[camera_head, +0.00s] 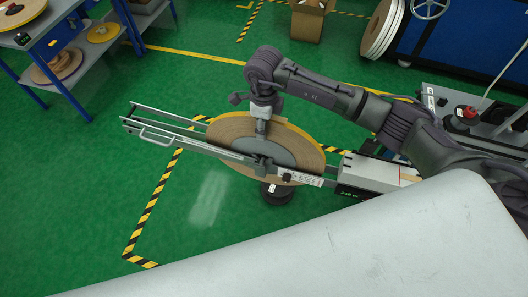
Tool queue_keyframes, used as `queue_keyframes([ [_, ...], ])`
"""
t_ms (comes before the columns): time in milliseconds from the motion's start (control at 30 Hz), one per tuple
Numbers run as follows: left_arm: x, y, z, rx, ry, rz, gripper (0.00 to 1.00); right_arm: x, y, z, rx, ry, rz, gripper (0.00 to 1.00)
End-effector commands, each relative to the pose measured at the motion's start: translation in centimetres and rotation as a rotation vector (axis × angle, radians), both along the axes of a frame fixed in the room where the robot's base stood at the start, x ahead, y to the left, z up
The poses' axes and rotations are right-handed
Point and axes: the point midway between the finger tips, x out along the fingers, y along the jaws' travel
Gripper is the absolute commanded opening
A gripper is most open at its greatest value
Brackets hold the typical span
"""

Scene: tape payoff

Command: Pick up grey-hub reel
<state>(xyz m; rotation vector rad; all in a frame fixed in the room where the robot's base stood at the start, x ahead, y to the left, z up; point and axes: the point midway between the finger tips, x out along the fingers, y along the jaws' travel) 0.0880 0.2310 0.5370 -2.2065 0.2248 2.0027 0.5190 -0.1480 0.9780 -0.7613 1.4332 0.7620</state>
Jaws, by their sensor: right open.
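The grey-hub reel, a large tan tape roll (305,151) with a grey centre, lies tilted in the long metal payoff frame (225,153) in the middle of the head view. A frame rail and a dark clamp cross in front of its near side. My right gripper (261,129) hangs down over the far part of the reel, just behind the grey hub. It is open, but its fingertips are small and I cannot tell whether they touch the reel. My left gripper is not in view.
A grey-white box unit (372,173) joins the right end of the frame. Blue shelves with other reels (103,32) stand at upper left. A cardboard box (308,20) and pale reels (384,27) are at the back. Green floor is clear at left.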

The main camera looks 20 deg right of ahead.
Motion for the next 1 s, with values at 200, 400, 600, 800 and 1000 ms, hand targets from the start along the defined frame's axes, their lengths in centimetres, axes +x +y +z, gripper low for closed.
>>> queue_keyframes([
  [200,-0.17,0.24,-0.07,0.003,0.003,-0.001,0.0,0.02,-0.01,0.02,0.0,0.0,0.0,0.26],
  [400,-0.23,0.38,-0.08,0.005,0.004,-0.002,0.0,0.02,-0.03,0.04,0.0,0.0,0.0,0.0],
  [600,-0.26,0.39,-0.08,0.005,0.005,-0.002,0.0,0.03,-0.03,0.06,0.0,0.0,0.0,0.0],
  [800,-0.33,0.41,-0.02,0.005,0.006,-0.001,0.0,0.23,0.04,0.42,0.003,-0.007,0.0,0.0],
  [1000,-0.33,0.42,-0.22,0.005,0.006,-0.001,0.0,0.28,0.03,0.74,0.003,-0.008,-0.001,0.0],
])
